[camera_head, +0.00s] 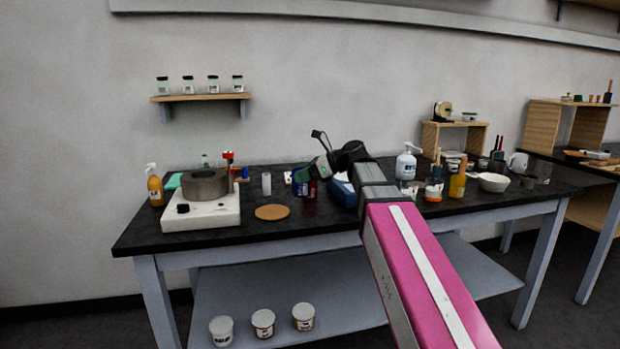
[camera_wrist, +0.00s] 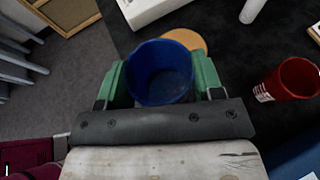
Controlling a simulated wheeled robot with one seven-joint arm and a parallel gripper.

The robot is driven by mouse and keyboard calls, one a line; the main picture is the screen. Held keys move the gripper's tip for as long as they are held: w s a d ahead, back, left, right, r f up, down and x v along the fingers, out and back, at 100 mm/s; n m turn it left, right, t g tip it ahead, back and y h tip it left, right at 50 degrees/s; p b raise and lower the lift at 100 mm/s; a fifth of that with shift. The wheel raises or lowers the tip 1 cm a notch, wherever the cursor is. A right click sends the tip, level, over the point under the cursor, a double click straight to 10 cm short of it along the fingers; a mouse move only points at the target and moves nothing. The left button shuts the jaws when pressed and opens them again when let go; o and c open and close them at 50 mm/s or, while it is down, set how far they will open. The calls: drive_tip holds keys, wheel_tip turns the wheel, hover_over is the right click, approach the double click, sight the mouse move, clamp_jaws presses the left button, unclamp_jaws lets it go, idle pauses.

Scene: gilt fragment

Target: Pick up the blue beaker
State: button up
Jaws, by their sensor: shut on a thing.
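The blue beaker (camera_wrist: 160,72) is upright between the two green fingers of my gripper (camera_wrist: 162,80) in the wrist view, with its open top facing the camera. The fingers press on its wall from both sides. In the head view the blue beaker (camera_head: 299,187) shows small beneath my gripper (camera_head: 305,175), partly hidden by it. I cannot tell whether its base touches the black table (camera_head: 240,236).
A red cup (camera_wrist: 291,79) stands close on the right in the wrist view. Bottles and bowls crowd the table's right side.

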drive_tip(key=shift+s+a+r, duration=1.15)
drive_tip(key=shift+s+a, duration=0.05)
drive_tip(key=shift+a, duration=0.15)
idle(0.7)
drive_tip(key=shift+s, duration=0.15)
